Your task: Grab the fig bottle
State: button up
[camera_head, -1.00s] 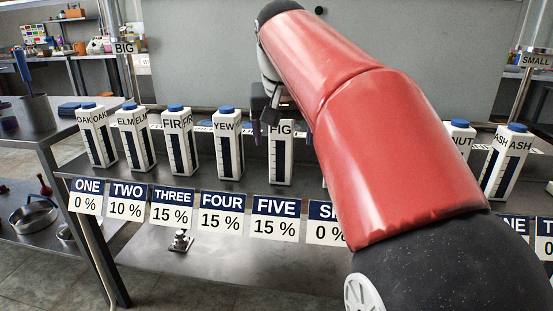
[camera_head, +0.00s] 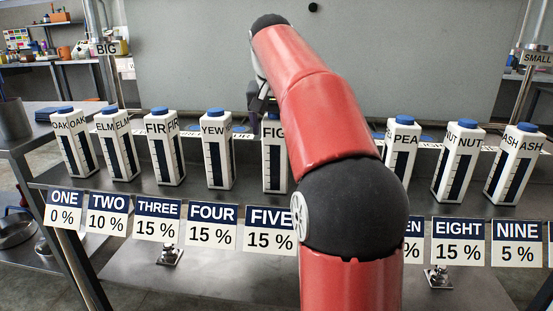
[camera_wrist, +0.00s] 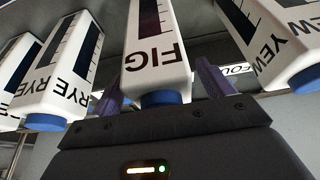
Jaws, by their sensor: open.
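The fig bottle (camera_head: 274,160) is white with a dark strip and the label FIG. It stands upright on the metal bench behind the FIVE card, partly covered by my arm in the head view. In the wrist view the fig bottle (camera_wrist: 157,45) appears upside down, its blue cap close to my gripper (camera_wrist: 165,88). The purple fingers are open, one on each side of the bottle, with gaps between; I cannot tell whether either touches it. In the head view my gripper (camera_head: 258,108) is above and behind the bottle's top, mostly hidden by my arm.
The yew bottle (camera_head: 217,155) stands to the left of the fig bottle. The rye bottle (camera_wrist: 62,65) is its other neighbour in the wrist view, hidden by my arm in the head view. The pea bottle (camera_head: 400,155) stands farther right. A grey panel (camera_head: 200,50) rises behind.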

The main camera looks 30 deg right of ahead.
jog(key=shift+w+d+f, duration=0.1)
jog(key=shift+w+f, duration=0.05)
jog(key=shift+f, duration=0.3)
jog(key=c, duration=1.3)
jog(key=shift+r, duration=0.1)
